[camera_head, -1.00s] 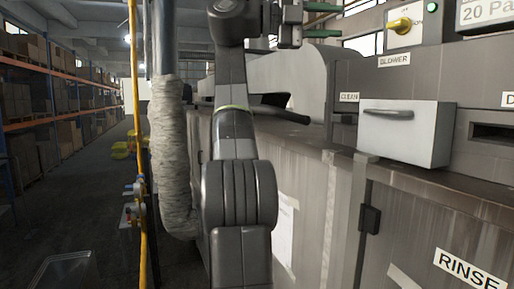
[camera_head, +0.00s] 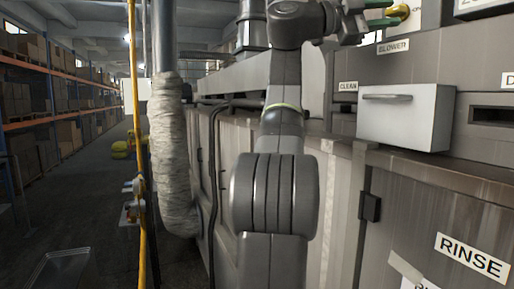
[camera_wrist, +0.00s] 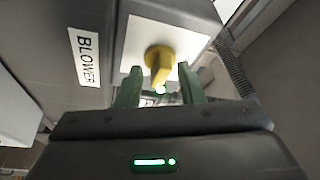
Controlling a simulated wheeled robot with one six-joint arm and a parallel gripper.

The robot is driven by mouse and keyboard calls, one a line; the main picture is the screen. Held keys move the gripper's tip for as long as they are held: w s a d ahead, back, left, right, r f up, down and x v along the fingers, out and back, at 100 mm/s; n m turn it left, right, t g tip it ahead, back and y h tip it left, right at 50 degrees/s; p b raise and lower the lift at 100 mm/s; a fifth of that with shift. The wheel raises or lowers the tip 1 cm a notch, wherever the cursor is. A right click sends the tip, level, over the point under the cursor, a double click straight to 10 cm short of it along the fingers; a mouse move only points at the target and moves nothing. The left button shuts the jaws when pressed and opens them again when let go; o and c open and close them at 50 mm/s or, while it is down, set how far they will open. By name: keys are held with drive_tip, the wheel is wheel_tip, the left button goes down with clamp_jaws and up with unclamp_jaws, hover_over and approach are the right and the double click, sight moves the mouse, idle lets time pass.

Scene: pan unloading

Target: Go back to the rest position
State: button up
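My gripper (camera_head: 382,12) is at the top of the head view, right of the arm, in front of the machine's upper panel. Its green fingers are apart in the wrist view (camera_wrist: 160,88), with nothing held between them. A yellow knob (camera_wrist: 158,62) on a pale plate shows beyond the fingertips in the wrist view. The knob also shows at the top of the head view (camera_head: 399,12), close to the fingers. I cannot tell the exact gap. My arm rises from the lower middle of the head view and bends right at the top.
The grey machine (camera_head: 440,195) fills the right side, with a white drawer-like box (camera_head: 405,118) jutting out. A wrapped pipe (camera_head: 174,150) and a yellow pipe (camera_head: 136,90) stand left of my arm. Storage shelves (camera_head: 60,75) line the far left. The aisle floor (camera_head: 90,205) is mostly clear.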

drive_tip(key=n+t, duration=0.1)
drive_tip(key=n, duration=0.2)
drive_tip(key=n+t+h, duration=0.1)
drive_tip(key=n, duration=0.2)
drive_tip(key=shift+s+d+f, duration=0.1)
drive_tip(key=shift+s+f, duration=0.05)
drive_tip(key=shift+s, duration=0.05)
drive_tip(key=n+t+p, duration=0.1)
drive_tip(key=n, duration=0.1)
drive_tip(key=n+t+p, duration=0.1)
drive_tip(key=n+p, duration=0.1)
drive_tip(key=shift+s+n+h, duration=0.15)
drive_tip(key=shift+n+h, duration=0.15)
drive_tip(key=shift+n, duration=0.1)
drive_tip(key=shift+n+t+p, duration=0.8)
drive_tip(key=shift+n+p, duration=0.2)
drive_tip(key=shift+p, duration=0.2)
drive_tip(key=shift+a+f+b, duration=0.2)
drive_tip(key=shift+f+b, duration=0.15)
drive_tip(key=shift+s+a+f, duration=0.1)
drive_tip(key=shift+s+a, duration=0.1)
drive_tip(key=shift+a, duration=0.3)
